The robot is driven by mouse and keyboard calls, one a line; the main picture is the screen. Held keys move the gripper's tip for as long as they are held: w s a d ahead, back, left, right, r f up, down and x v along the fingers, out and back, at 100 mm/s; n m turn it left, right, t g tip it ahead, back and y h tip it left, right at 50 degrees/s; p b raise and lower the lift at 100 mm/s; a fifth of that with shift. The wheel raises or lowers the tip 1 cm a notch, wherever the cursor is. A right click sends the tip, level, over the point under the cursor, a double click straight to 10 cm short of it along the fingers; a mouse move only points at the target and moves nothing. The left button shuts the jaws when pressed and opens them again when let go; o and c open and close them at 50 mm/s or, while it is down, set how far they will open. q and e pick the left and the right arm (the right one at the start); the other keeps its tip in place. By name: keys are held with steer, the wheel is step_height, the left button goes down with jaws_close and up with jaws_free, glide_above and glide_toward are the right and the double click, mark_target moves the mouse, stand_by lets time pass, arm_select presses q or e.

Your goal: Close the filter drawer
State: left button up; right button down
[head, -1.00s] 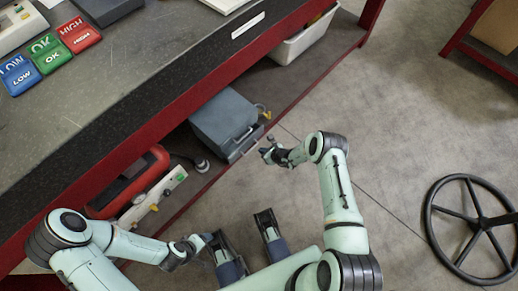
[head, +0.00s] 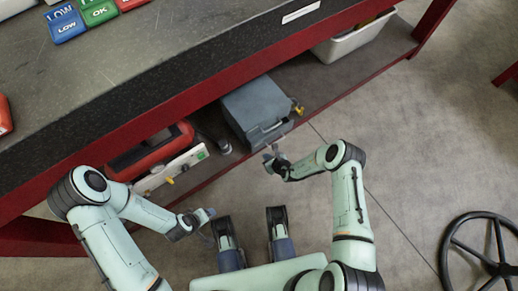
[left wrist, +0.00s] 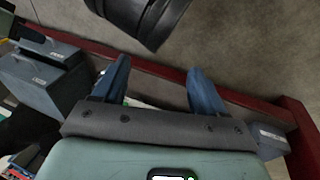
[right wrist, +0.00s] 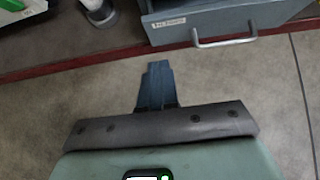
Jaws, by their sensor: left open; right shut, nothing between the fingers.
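The grey-blue filter cabinet (head: 256,100) stands on the low shelf under the bench. Its filter drawer (head: 272,136), with a pale bar handle, faces the aisle and seems to stick out past the shelf edge; I cannot tell how far. In the right wrist view the drawer front (right wrist: 170,22) has a small label and the handle (right wrist: 225,42). My right gripper (head: 269,160) is shut and empty, just in front of the drawer and apart from it. Its closed fingers (right wrist: 157,66) show below and left of the handle. My left gripper (left wrist: 160,80) is open and empty, away from the drawer.
A red case with a pale panel (head: 180,168) lies on the shelf left of the cabinet. A white bin (head: 352,40) stands further right on the shelf. The red rail (right wrist: 60,68) edges the shelf. A dark handwheel (head: 485,255) is at lower right. Floor before the drawer is clear.

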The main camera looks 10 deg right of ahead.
mark_target(256, 146)
steer(key=w+f+b, duration=0.1)
steer(key=w+a+f, duration=0.1)
steer(key=w, duration=0.1)
steer(key=w+a+f+b, duration=0.1)
steer(key=w, duration=0.1)
steer(key=shift+w+a+b, duration=0.15)
steer(key=shift+w+b, duration=0.1)
steer(key=shift+b, duration=0.1)
arm_select(q)
step_height(256, 146, down, 6)
steer(key=s+a+g, duration=0.1)
steer(key=s+a, duration=0.1)
steer(key=shift+r, duration=0.25)
arm_select(e)
steer(key=shift+w+a+r, duration=0.1)
steer(key=shift+w+a, duration=0.05)
steer(key=shift+w, duration=0.2)
